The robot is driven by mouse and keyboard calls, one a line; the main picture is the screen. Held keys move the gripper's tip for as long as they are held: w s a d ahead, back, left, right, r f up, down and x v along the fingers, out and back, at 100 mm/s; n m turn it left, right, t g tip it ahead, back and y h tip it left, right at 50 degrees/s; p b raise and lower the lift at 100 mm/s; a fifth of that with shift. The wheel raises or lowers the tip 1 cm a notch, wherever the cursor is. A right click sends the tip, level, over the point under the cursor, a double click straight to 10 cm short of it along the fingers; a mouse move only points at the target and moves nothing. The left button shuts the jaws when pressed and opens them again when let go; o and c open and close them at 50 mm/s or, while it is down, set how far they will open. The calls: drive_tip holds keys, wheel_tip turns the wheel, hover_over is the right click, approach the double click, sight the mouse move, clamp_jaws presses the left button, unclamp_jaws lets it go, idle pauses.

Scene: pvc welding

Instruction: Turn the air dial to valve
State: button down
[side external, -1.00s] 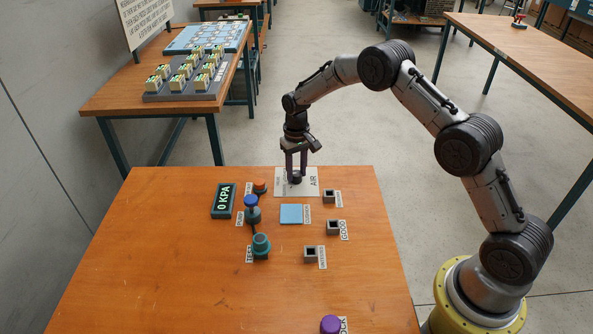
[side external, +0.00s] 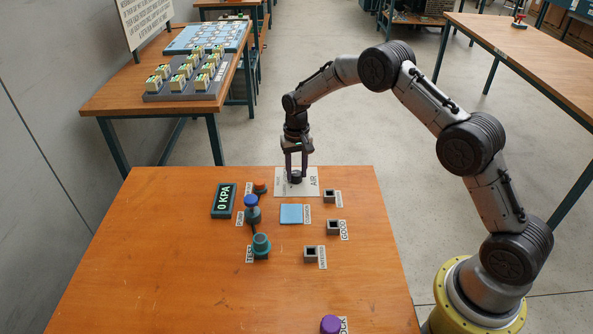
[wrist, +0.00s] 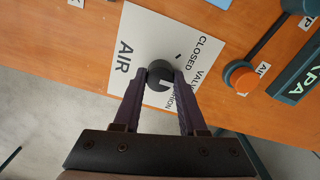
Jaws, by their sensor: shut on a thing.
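The air dial is a small dark round knob (wrist: 158,73) on a white plate (wrist: 143,33) marked AIR, at the table's far edge. A white mark shows on the dial, on the side facing the wrist. A short dark tick lies on the plate beside the dial, towards CLOSED.
Left of the plate are an orange button (side external: 260,187), a display reading 0 KPA (side external: 223,201), a blue-topped part (side external: 251,209) and a teal part (side external: 261,245). A light blue pad (side external: 291,214) and small grey sockets (side external: 333,228) stand nearer. A purple knob (side external: 330,324) is at the front.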

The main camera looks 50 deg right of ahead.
sight(296, 173)
drive_tip(key=shift+c, duration=2.3)
unclamp_jaws()
drive_tip(key=shift+r, duration=0.1)
wheel_tip(296, 173, up, 14)
